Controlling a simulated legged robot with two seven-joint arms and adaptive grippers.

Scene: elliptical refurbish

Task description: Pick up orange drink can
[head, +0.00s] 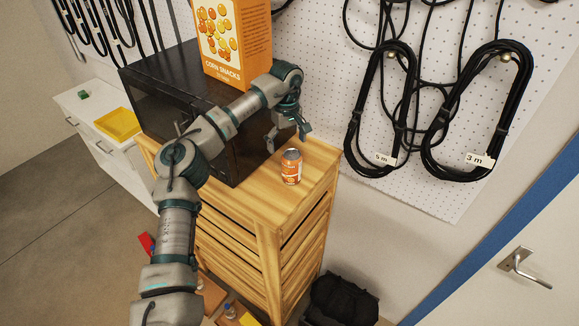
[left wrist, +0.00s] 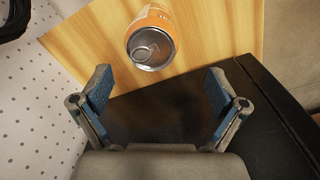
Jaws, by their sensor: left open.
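The orange drink can (head: 291,167) stands upright on the wooden cabinet top (head: 310,160), to the right of a black box-shaped appliance. My left gripper (head: 289,136) is above and behind the can in the head view, apart from it and empty. In the left wrist view the can (left wrist: 152,38) shows its silver top and orange side. It lies beyond the open fingers (left wrist: 155,92), roughly centred between them. My right gripper is in neither view.
The black appliance (head: 160,90) stands left of the can, with a corn snacks box (head: 235,45) on it. A pegboard with coiled black cables (head: 380,110) is behind. A white cabinet with a yellow tray (head: 118,123) is at the left. A door handle (head: 522,262) is at the right.

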